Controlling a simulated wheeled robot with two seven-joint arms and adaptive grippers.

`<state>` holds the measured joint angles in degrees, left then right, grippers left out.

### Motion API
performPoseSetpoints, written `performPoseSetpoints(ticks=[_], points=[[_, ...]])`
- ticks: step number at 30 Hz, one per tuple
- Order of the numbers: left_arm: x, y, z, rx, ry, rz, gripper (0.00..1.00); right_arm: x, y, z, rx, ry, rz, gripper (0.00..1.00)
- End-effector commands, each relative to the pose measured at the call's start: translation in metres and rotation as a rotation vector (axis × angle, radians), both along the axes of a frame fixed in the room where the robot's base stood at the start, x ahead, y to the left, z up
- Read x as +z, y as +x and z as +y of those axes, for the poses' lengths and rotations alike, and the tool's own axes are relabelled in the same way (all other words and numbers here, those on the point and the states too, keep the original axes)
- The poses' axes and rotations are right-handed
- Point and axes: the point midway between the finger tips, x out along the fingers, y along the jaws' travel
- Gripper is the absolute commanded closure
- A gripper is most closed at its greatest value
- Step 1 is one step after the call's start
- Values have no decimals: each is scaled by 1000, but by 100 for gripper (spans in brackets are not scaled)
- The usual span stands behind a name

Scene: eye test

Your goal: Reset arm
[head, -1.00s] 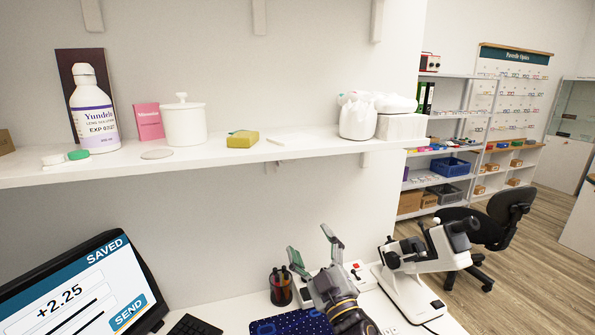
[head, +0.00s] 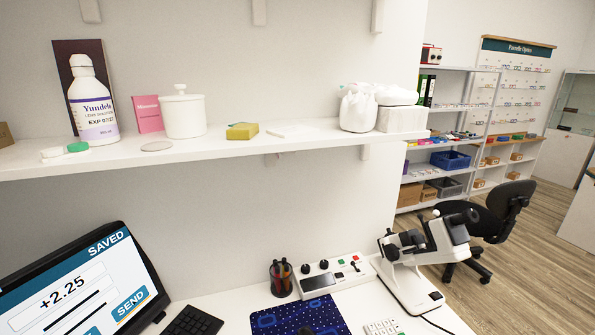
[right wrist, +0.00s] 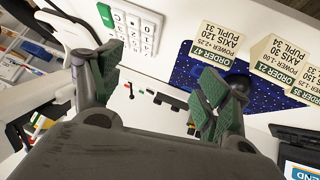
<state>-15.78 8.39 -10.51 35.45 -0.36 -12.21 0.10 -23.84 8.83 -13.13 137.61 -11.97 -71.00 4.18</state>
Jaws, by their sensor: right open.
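My right gripper (right wrist: 155,92) shows in the right wrist view with its two green-padded fingers spread wide apart. Nothing is between the fingers; the white desk and part of a control box show through the gap. In the head view neither gripper is in view.
On the desk are a monitor (head: 85,290) reading SAVED, a pen cup (head: 281,279), a control box (head: 318,281), a blue mat (head: 300,317) and a white optical instrument (head: 425,262). A calculator (right wrist: 135,27) and order cards (right wrist: 216,45) show too. A shelf (head: 230,148) overhangs.

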Motion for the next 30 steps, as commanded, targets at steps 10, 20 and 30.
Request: performPoseSetpoints(ticks=[10,20,30], points=[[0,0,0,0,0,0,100,-42,-74,-14,-21,53,288,24],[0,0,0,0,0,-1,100,-56,-118,-18,-19,84,442,24],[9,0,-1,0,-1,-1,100,-81,-113,-16,-17,84,465,24]])
